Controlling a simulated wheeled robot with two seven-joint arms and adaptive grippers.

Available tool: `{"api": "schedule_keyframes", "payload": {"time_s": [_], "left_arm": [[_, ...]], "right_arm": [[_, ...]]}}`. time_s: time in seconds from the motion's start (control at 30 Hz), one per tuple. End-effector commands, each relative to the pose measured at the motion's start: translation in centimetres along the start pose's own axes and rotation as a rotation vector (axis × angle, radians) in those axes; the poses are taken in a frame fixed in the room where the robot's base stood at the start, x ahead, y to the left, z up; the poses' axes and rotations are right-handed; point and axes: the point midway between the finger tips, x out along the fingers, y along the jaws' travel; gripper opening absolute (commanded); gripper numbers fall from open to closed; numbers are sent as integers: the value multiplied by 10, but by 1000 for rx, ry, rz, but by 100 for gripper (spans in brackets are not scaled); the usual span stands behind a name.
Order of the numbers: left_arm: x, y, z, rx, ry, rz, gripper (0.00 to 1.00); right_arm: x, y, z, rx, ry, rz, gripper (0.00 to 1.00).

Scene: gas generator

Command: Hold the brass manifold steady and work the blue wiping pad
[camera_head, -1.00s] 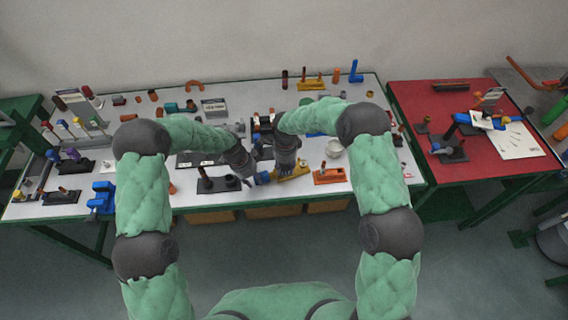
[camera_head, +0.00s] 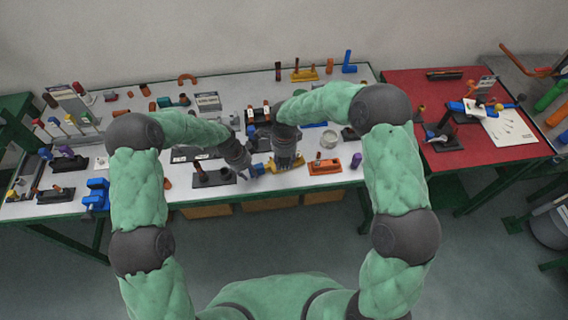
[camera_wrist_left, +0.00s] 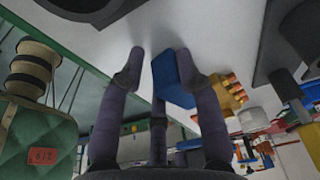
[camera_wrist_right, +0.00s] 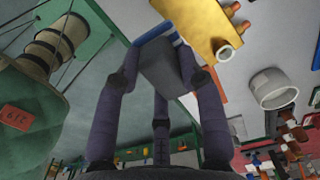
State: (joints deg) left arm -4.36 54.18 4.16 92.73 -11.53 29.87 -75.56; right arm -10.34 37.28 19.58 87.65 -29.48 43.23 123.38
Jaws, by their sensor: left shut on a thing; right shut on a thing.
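The brass manifold (camera_head: 289,163) is a yellow block near the table's front edge, partly hidden under my right gripper (camera_head: 285,160). Its orange plugs show in the right wrist view (camera_wrist_right: 200,22) and in the left wrist view (camera_wrist_left: 233,92). The blue wiping pad (camera_wrist_left: 172,82) is a blue block between the fingers of my left gripper (camera_wrist_left: 160,58), beside the manifold. My right gripper's fingers (camera_wrist_right: 158,68) are closed around a dark grey block (camera_wrist_right: 165,62) with a blue edge. I cannot tell what that block belongs to. The manifold lies just beyond those fingertips.
An orange fixture (camera_head: 324,167) and a purple cylinder (camera_head: 356,160) stand right of the manifold. A white cup (camera_head: 329,139) sits behind them. A black stand (camera_head: 213,178) is left of my left gripper. A red table (camera_head: 430,92) with tools stands at the right.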

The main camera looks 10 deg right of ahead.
Motion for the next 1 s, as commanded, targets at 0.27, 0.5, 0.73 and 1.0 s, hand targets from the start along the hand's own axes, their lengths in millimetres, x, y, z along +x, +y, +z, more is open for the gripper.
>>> {"api": "schedule_keyframes", "payload": {"time_s": [0.27, 0.5, 0.73, 1.0], "left_arm": [[1, 1, 0, 0, 0, 1, 0], [1, 1, 0, 0, 0, 1, 0], [1, 1, 0, 0, 0, 1, 0], [1, 0, 0, 0, 0, 1, 62]], "right_arm": [[-25, 0, 0, 0, 0, -2, 13], [-30, 0, 0, -1, 0, -1, 13], [-30, 0, 0, 0, 0, -1, 13], [-30, 0, 0, 0, 0, -1, 13]]}}
